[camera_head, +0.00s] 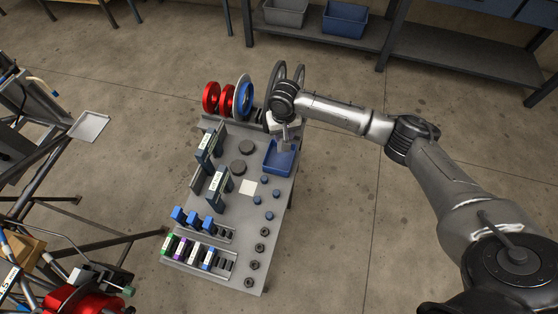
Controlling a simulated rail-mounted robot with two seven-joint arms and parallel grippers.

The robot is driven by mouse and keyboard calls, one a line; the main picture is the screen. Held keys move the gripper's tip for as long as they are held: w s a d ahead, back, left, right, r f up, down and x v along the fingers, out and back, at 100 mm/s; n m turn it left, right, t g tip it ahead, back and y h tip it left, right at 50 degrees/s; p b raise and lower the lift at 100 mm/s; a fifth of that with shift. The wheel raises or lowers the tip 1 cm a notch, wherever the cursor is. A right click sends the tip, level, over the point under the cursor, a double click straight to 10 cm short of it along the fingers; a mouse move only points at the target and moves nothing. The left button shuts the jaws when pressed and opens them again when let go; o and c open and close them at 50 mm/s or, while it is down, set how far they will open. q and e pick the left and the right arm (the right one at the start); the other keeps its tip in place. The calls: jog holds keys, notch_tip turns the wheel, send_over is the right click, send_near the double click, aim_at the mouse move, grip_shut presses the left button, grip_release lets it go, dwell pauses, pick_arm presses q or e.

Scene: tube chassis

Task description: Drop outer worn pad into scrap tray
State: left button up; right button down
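A blue open tray (281,168) stands at the right side of the grey work table; I take it for the scrap tray. My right gripper (284,146) points down over the tray's far part and hides some of it. A small grey shape shows at its fingertips, but I cannot tell whether this is the worn pad or the fingers themselves. I cannot make out the outer worn pad anywhere for certain. My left gripper is not in view.
The table (235,277) carries red discs (211,97), a blue-centred disc (246,96), upright dark holders (208,145), blue blocks (178,214), dark round pucks (246,147) and several nuts. The tube chassis (50,205) stands at left. Open floor lies between.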

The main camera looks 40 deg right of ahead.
jog(key=c, duration=1.1)
grip_release()
jog(key=o, duration=0.5)
jog(key=shift+c, duration=0.2)
notch_tip(320, 180, up, 14)
jog(key=p, duration=0.4)
jog(key=shift+p, duration=0.35)
jog(key=shift+f, duration=0.1)
